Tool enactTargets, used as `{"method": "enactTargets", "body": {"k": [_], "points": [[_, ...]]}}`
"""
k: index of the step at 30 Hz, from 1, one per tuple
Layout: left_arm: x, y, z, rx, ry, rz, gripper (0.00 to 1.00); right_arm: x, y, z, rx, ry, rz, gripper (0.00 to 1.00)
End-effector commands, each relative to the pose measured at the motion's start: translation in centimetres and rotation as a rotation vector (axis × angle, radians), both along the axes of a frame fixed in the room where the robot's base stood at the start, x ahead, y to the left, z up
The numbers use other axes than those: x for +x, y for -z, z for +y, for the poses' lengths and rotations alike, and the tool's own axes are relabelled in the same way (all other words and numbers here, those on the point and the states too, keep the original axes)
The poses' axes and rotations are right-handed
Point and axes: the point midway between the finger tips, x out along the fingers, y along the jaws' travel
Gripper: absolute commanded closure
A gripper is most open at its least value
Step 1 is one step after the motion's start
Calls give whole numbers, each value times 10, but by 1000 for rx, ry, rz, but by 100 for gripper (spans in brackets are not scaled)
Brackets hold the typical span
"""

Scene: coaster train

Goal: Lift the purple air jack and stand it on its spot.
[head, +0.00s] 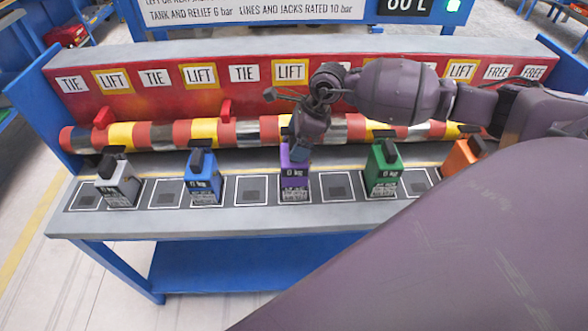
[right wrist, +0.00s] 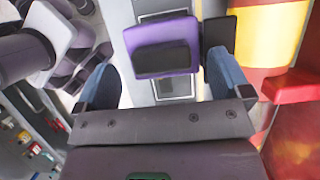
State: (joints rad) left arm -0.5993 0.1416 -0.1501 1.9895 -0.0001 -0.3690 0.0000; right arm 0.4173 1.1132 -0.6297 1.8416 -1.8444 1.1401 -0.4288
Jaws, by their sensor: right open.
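The purple air jack (head: 295,178), marked "0 kg", stands upright in the middle of the grey bench's front row. Its dark top pad is partly hidden by my gripper in the head view. My right gripper (head: 303,143) is right above it, pointing down. In the right wrist view the purple jack (right wrist: 165,68) lies between and beyond the two spread blue fingers, with gaps at both sides. The gripper is open and empty. My left gripper is not in view.
Grey (head: 119,185), blue (head: 203,178), green (head: 383,170) and orange (head: 462,154) jacks stand along the bench (head: 150,228). Empty framed spots lie between them, including one on each side of the purple jack. A striped roller (head: 170,134) runs behind, below TIE, LIFT and FREE signs.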

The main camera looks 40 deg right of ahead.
Motion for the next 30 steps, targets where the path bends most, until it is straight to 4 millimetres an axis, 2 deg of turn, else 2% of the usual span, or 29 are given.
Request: {"method": "enactTargets", "body": {"k": [6, 15, 30], "points": [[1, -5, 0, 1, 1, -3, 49, 5, 22, 7, 1, 0, -1, 4], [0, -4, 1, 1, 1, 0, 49, 5, 26, 8, 0, -1, 0, 4], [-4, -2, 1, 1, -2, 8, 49, 5, 26, 8, 0, 0, 0, 81]]}}
